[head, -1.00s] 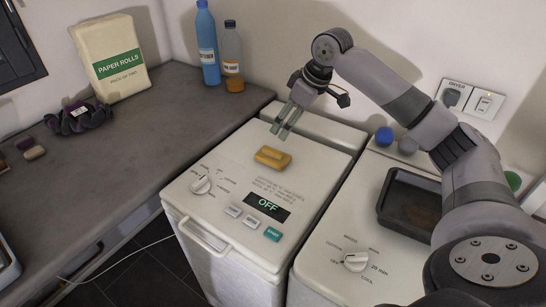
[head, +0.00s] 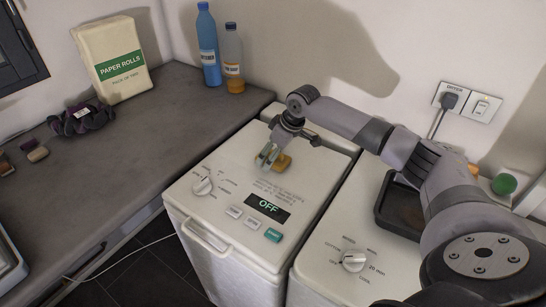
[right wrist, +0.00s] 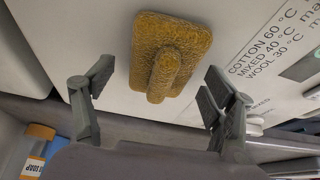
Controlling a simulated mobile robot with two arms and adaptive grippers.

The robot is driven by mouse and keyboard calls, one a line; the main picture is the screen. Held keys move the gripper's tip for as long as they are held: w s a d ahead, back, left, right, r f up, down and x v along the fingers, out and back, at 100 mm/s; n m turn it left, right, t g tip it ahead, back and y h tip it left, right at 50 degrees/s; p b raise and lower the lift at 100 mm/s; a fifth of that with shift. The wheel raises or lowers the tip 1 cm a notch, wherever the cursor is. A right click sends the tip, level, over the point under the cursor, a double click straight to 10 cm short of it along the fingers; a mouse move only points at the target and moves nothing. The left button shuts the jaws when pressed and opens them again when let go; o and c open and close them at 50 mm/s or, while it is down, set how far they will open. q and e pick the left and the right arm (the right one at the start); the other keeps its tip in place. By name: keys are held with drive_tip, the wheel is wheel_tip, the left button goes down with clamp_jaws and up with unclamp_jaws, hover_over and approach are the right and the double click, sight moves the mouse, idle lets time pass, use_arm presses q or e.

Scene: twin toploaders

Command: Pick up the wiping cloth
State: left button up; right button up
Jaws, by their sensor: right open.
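The wiping cloth, a mustard-yellow textured piece with a raised ridge (head: 284,163), lies on the white lid of the left toploader (head: 232,176). In the head view my right gripper (head: 268,158) is just above the cloth's left end and hides part of it. In the right wrist view the cloth (right wrist: 172,50) lies ahead of the fingers, its ridge pointing between them. The right gripper (right wrist: 160,82) is open and empty, a finger on each side, apart from the cloth. My left gripper is not in view.
The right toploader (head: 322,250) carries a dark tray (head: 392,218). A blue bottle (head: 208,50) and an orange-bottomed bottle (head: 233,60) stand behind on the grey counter (head: 120,150). A paper rolls pack (head: 112,60) and a dark purple bundle (head: 82,118) are farther left.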

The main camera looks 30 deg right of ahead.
drive_tip(key=shift+c, duration=0.5)
drive_tip(key=c, duration=1)
drive_tip(key=shift+r, duration=0.1)
wheel_tip(320, 180, up, 20)
drive_tip(key=shift+f+b, duration=0.1)
drive_tip(key=shift+b, duration=0.55)
